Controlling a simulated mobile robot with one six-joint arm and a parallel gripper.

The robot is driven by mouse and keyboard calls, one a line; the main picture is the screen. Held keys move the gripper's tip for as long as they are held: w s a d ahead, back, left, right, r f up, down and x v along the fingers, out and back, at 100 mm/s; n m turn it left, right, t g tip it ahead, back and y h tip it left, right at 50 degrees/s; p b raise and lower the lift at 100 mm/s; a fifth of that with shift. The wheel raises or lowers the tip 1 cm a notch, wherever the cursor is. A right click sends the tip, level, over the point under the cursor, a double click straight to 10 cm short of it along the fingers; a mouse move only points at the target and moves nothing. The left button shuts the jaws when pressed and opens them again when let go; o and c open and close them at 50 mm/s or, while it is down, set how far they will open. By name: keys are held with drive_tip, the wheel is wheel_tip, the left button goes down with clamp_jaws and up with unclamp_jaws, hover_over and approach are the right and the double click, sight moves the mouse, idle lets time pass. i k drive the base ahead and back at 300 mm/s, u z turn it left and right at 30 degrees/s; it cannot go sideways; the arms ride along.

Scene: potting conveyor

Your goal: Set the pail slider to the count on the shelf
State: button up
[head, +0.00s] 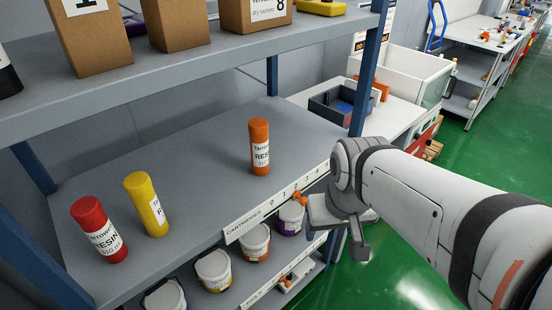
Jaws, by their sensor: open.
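Several pails with pale lids, one of them an orange-banded pail (255,243), stand in a row on the lower shelf. The nearest pail (165,296) is cut by the bottom edge. A lower label strip (262,290) runs along that shelf's front, with a small orange slider (285,280) on it; its lettering is too small and cut off to read. The upper strip (243,224) reads CARTRIDGES with numbers and carries an orange slider (299,198). My gripper (340,236) is open and empty, in front of the shelf just right of the upper slider.
Red (98,230), yellow (146,204) and orange (259,147) cartridges stand on the middle shelf. Cardboard boxes (90,40) stand on the top shelf. A blue post (368,70) rises behind my arm. Green floor (470,150) is open to the right.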

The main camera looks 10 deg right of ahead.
sight(288, 285)
drive_tip(key=u, duration=0.25)
drive_tip(key=k, duration=0.5)
drive_tip(key=z, duration=0.05)
drive_tip(key=i, duration=0.5)
drive_tip(key=z, duration=1.05)
drive_tip(key=k, duration=0.4)
drive_tip(key=u, duration=0.3)
